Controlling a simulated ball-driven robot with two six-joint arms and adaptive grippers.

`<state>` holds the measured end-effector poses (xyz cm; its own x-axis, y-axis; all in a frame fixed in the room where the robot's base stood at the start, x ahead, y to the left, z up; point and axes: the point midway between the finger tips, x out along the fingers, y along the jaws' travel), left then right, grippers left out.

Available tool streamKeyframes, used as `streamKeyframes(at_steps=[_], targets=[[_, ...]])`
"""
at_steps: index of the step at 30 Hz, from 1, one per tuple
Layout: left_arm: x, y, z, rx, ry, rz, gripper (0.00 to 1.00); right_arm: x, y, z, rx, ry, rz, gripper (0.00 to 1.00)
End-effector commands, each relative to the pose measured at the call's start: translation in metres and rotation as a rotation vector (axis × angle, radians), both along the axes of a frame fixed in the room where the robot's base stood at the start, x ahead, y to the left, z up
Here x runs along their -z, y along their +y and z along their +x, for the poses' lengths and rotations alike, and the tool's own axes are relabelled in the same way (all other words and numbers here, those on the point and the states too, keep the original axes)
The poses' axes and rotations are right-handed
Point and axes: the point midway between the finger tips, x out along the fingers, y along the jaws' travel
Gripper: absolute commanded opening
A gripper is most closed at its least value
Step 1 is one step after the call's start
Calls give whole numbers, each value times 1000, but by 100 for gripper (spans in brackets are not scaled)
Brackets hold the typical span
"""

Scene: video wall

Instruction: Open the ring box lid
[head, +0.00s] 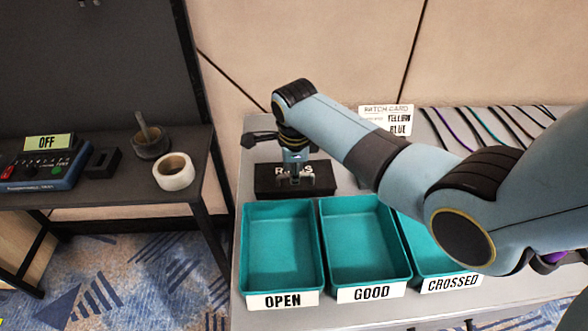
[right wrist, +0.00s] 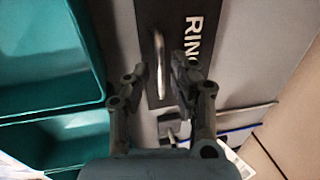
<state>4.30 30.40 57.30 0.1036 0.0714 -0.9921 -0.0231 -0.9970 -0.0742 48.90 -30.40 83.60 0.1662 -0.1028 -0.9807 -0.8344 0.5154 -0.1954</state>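The ring box (head: 268,186) is a black box with white lettering, lying shut on the grey table behind the teal trays. It also shows in the right wrist view as a dark panel (right wrist: 176,22) lettered "RING", with a metal bar handle (right wrist: 160,60) on its lid. My right gripper (head: 296,179) reaches down over the box from the right. In the right wrist view its two fingers (right wrist: 161,72) are apart, and the handle appears in the gap between their tips. I cannot tell whether either finger touches it. My left gripper is not in view.
Teal trays labelled OPEN (head: 282,250), GOOD (head: 365,245) and CROSSED (head: 428,262) stand just in front of the box. A patch card (head: 388,119) and several cables lie behind. A dark side table (head: 110,190) holds a tester and tape roll (head: 174,172).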

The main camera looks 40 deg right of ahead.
Motion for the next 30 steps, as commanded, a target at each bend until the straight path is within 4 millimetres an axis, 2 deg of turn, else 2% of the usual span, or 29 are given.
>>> streamKeyframes(at_steps=[1, 5, 19, 30], targets=[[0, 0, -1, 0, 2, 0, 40, 0, 0, 0, 0, 0, 0, 16], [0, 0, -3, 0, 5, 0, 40, 0, 0, 0, 0, 0, 0, 0], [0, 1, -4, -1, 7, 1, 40, 0, 0, 0, 0, 3, 2, 0], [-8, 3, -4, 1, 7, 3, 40, -9, -2, 7, 0, 80, 49, 0]])
